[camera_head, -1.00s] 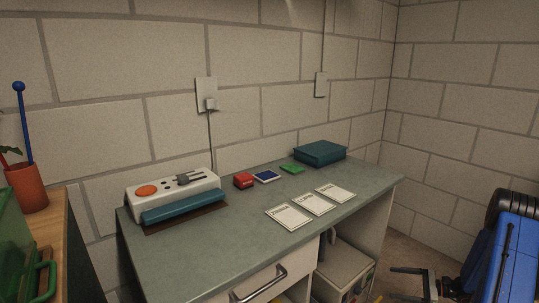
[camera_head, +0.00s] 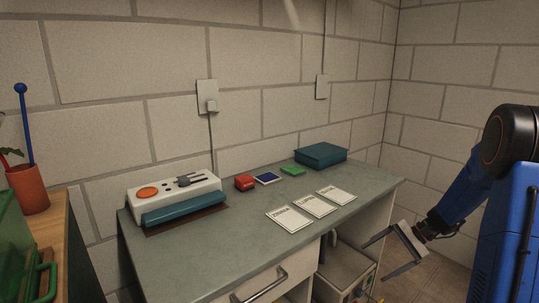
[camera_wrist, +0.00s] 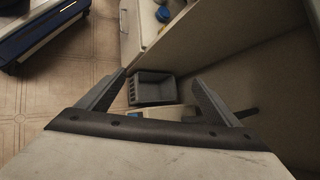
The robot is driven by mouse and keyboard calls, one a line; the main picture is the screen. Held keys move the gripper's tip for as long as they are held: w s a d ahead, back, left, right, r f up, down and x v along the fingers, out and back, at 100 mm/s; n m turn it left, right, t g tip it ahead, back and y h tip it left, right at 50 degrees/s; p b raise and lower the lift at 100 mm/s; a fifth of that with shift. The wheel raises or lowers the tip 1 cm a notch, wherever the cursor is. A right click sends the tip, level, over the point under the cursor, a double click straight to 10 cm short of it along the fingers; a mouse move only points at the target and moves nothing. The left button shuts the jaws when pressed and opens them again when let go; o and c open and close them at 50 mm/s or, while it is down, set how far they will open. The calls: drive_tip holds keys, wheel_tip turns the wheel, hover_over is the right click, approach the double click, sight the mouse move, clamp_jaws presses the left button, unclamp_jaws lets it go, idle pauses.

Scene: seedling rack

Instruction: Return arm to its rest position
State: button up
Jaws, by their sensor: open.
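My blue arm (camera_head: 463,197) is at the right edge in the head view, bent, with its lower part reaching down and left. My gripper (camera_head: 374,262) is at its end, to the right of the desk's front and below the desktop. Its two grey fingers are spread apart with nothing between them. The fingers look clear of the bin.
An open shelf is under the desk beside my gripper.

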drive_tip(key=s+a+r+n+h, duration=0.3)
drive_tip(key=s+a+r, duration=0.2)
drive_tip(key=s+r, duration=0.2)
drive_tip(key=s+a+r+n+t+h, duration=0.1)
drive_tip(key=s+r+n+h, duration=0.1)
drive_tip(key=s, duration=0.6)
drive_tip(key=s+a+r+n+t+h, duration=0.1)
drive_tip(key=s+r+n+t+h, duration=0.1)
drive_tip(key=s, duration=0.6)
drive_tip(key=s+a+r+n+t+h, duration=0.1)
drive_tip(key=s+r+n+h, duration=0.2)
drive_tip(key=s, duration=0.5)
drive_tip(key=shift+s+a+r+n+t, duration=0.25)
drive_tip(key=shift+r+n, duration=0.35)
drive_tip(key=shift+r, duration=0.3)
